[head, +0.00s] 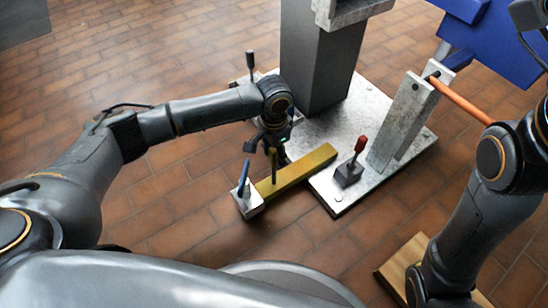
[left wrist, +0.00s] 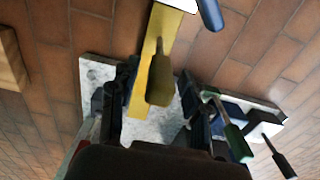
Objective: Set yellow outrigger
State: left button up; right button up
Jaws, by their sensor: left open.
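The yellow outrigger (head: 308,169) is a flat yellow beam low over the floor. It runs from the grey base plate (head: 330,193) to a metal foot (head: 247,204) with a blue lever (head: 243,176). A yellow handle (head: 273,168) stands up from the beam. My left gripper (head: 273,146) is above the beam at this handle. In the left wrist view, the open fingers (left wrist: 160,100) lie on either side of the yellow handle (left wrist: 160,82), with gaps showing. The outrigger (left wrist: 153,38) passes behind it. My right gripper is out of view.
A dark mast (head: 318,65) rises from the plate. A red-tipped lever (head: 359,148) and slanted metal uprights (head: 402,118) with an orange bar (head: 460,101) stand to the right. A black-knobbed lever (head: 250,62) is behind my left arm.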

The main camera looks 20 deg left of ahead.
pick_arm(q)
jog(key=shift+f, duration=0.1)
jog(key=shift+c, duration=0.4)
grip_shut()
